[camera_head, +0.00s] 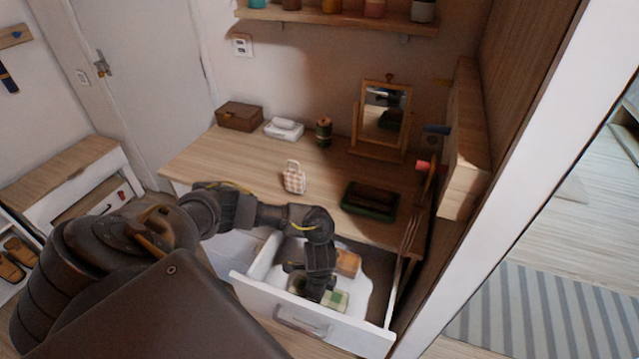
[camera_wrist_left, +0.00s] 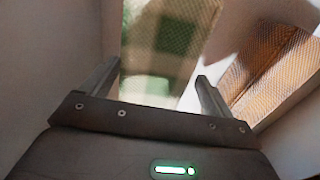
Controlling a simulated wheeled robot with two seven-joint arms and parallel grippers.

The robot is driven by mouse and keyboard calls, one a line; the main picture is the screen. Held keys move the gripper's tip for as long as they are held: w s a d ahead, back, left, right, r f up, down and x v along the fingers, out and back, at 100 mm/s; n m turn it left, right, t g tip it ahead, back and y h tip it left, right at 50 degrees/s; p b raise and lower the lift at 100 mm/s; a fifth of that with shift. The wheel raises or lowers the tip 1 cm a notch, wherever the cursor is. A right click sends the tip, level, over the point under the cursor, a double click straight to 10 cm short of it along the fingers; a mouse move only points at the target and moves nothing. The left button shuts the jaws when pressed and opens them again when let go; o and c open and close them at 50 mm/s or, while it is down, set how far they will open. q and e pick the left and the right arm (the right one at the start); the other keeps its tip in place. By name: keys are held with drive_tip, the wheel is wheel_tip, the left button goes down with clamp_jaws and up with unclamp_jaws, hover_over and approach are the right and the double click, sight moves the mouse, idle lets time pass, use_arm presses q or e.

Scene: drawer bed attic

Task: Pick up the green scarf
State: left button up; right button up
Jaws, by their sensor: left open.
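The green scarf (camera_head: 335,299) looks like a folded green and cream checked cloth. It lies inside the open white drawer (camera_head: 300,318), near the front. My left gripper (camera_head: 316,292) reaches down into the drawer and hides part of the scarf. In the left wrist view the scarf (camera_wrist_left: 165,50) shows ahead of and between the spread fingers of the left gripper (camera_wrist_left: 155,82). The fingers are open and nothing is clasped; whether they touch the cloth cannot be told. My right gripper is not in view.
An orange-brown folded item (camera_head: 347,263) lies behind the scarf in the drawer; it also shows in the left wrist view (camera_wrist_left: 275,65). The drawer walls are close around the gripper.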

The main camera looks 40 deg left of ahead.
use_arm(q)
drive_tip(key=c, duration=1.1)
wheel_tip(320, 180, up, 10)
drive_tip(key=p, duration=0.2)
drive_tip(key=shift+p, duration=0.4)
